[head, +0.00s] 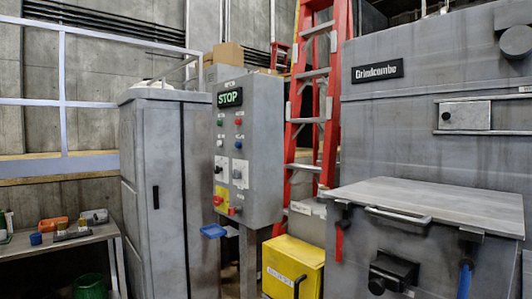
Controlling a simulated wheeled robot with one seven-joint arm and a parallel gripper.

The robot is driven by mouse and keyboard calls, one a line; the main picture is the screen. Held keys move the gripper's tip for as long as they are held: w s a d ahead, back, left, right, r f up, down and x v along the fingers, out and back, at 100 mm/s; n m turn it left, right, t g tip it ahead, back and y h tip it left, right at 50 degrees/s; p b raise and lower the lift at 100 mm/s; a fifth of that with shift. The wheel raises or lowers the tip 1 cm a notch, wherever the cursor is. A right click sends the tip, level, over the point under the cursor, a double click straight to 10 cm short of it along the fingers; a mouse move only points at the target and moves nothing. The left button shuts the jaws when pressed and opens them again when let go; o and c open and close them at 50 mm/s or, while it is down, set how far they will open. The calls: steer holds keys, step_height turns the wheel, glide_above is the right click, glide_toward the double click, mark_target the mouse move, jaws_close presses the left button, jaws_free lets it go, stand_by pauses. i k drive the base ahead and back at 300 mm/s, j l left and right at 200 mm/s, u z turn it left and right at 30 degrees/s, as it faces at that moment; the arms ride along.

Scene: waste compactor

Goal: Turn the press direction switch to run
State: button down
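A grey control box (262,150) stands on a post near the middle of the head view. Its upper face has a dark display (230,97) reading STOP in green. Below are several small red, green and blue buttons or lamps. Lower down are two pale plates with dark knobs, a left plate (221,168) and a right plate (240,174). A yellow plate (221,198) with a red knob sits beneath them. The labels are too small to read, so I cannot tell which knob is the press direction switch or how it points. My gripper is not in view.
A grey cabinet (155,190) stands left of the control box. A blue piece (213,230) juts out below it. A yellow bin (293,268) and red ladder (331,110) are to its right. The large grey Grindcombe machine (430,130) fills the right. A workbench (60,243) is at left.

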mark_target(217, 170)
steer(key=u, duration=0.25)
steer(key=i+j+z, duration=0.1)
steer(key=i+j, duration=0.2)
steer(key=i+j+z, duration=0.1)
steer(key=i+j, duration=0.2)
steer(key=j, duration=0.2)
steer(key=i+j+z, duration=0.1)
steer(key=i+j, duration=0.45)
steer(key=j, duration=0.3)
steer(key=i+z, duration=0.05)
